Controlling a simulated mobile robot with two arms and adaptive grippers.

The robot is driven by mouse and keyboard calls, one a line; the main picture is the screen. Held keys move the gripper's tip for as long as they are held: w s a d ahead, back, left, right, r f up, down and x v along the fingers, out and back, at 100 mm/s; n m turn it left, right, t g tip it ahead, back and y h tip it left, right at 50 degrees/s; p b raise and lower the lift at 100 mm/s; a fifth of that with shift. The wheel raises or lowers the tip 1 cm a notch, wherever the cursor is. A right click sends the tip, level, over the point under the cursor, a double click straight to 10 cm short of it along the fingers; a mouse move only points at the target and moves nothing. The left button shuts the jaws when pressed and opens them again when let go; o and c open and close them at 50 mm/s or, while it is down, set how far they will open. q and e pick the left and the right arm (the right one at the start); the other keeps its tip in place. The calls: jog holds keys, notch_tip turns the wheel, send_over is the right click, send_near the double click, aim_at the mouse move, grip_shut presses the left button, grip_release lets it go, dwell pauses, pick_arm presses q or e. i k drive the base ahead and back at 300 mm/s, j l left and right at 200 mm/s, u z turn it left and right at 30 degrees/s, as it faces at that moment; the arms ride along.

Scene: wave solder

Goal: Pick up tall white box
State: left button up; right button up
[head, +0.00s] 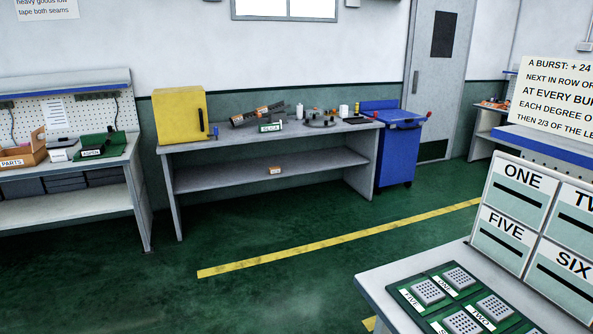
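No clearly tall white box can be made out in the head view. A small white upright item (343,111) stands toward the right end of the grey workbench (270,142), too small to tell whether it is a box. A white bottle-like item (299,111) stands left of it. A low white box-like item (58,155) lies on the left bench. Neither of my grippers is in view.
A yellow cabinet (179,116) stands on the workbench's left end. A blue wheeled bin (398,150) is at its right. A near table (378,288) holds a green board (413,292) and drawers labelled ONE and FIVE (508,222). The green floor between is clear.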

aim_at(343, 112)
jog(key=i+j+u, duration=0.25)
jog(key=i, duration=0.75)
jog(key=i+l+u, duration=0.3)
jog(key=i, duration=0.75)
jog(key=i+l+z, duration=0.1)
jog(key=i+z, duration=0.35)
jog(key=i+j+z, duration=0.1)
jog(key=i+z, duration=0.35)
jog(key=i+j+z, duration=0.4)
jog(key=i, duration=0.2)
jog(key=i+l+z, duration=0.15)
jog(key=i+z, duration=0.3)
jog(key=i, duration=0.55)
